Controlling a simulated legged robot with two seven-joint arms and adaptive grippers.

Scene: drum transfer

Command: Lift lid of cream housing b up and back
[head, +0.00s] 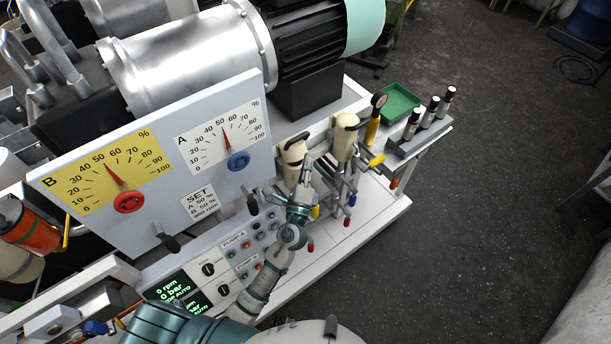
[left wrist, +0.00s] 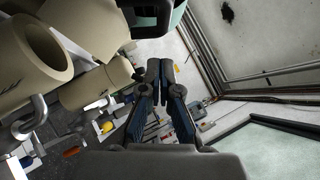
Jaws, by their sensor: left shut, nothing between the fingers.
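Two cream housings stand on the bench past the gauge panel, the nearer one (head: 293,153) and a farther one to its right (head: 346,134). I cannot read which is b, nor tell whether either lid is raised. My left gripper (head: 309,168) is beside the nearer housing's right side; contact cannot be told. In the left wrist view its fingers (left wrist: 160,72) are together and empty, with large cream rounded parts (left wrist: 92,85) to their left. My right gripper is out of view.
The gauge panel (head: 185,190) stands left of the arm. Valve rods with coloured ends (head: 350,199) lie close to the right of the gripper. A green tray (head: 400,103) and a rack (head: 418,137) with several dark-and-silver cylinders stand farther right. Open floor lies beyond the bench.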

